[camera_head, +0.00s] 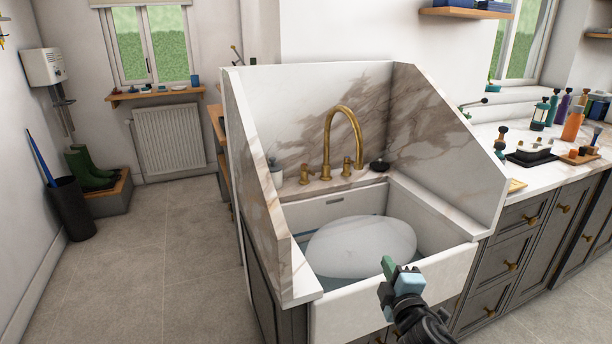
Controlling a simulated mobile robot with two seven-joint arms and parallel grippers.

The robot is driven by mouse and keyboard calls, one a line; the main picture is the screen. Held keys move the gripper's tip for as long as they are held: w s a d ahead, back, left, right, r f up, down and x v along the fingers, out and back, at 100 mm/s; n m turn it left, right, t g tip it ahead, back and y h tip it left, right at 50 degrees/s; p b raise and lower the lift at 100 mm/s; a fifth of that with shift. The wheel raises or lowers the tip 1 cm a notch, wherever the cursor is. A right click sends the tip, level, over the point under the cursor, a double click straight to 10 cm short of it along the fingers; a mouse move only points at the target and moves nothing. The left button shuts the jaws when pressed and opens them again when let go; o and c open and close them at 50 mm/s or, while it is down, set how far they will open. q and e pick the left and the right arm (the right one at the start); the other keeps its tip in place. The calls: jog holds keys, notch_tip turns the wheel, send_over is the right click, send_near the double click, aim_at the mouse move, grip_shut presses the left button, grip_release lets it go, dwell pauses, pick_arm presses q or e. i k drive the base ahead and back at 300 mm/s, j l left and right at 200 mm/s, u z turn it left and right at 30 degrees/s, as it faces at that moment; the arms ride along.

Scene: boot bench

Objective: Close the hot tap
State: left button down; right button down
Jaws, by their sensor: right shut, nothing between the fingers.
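A brass gooseneck tap (328,145) stands at the back of the white sink (440,268). It has a brass handle on its left (304,175) and another on its right (347,168). I cannot tell which handle is hot, or whether either is turned on. No clear stream shows under the spout. My right gripper (388,278) is shut and empty in front of the sink, near its front wall, well apart from both handles. My left gripper is out of view.
A large white oval thing (360,246) fills much of the sink. Tall marble side panels (262,190) flank the sink on the left and right. Bottles crowd the right counter.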

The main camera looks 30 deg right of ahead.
aim_at(303, 166)
jog(key=i, duration=1.45)
